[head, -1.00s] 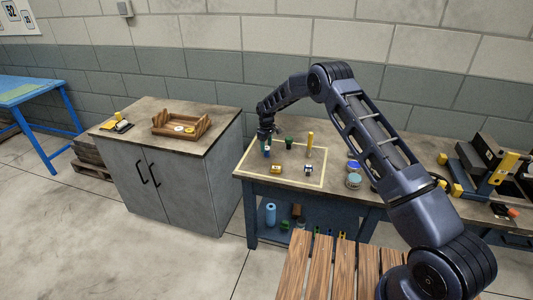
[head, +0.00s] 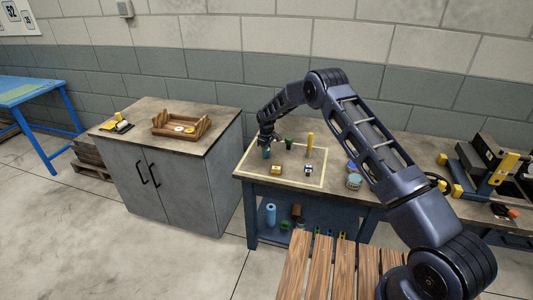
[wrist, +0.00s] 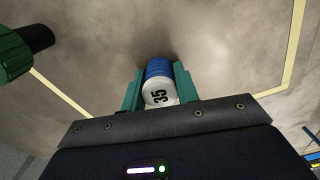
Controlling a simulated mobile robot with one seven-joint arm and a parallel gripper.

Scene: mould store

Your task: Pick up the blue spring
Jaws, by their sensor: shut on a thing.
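The blue spring (wrist: 159,68), a blue ribbed cylinder with a white end marked 35, sits between the green fingers of my gripper in the wrist view. My gripper (wrist: 160,88) is shut on it, one finger on each side. In the head view my gripper (head: 267,149) is at the left part of the yellow-outlined area on the workbench (head: 250,188). The spring is mostly hidden there by the fingers. I cannot tell whether it still touches the bench top.
A green-and-black piece (wrist: 18,50) stands left of the gripper in the wrist view. A yellow block (head: 276,170), a small black-and-white part (head: 309,169) and an upright yellow rod (head: 310,145) stand nearby. A cabinet with a wooden tray (head: 182,125) is at left.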

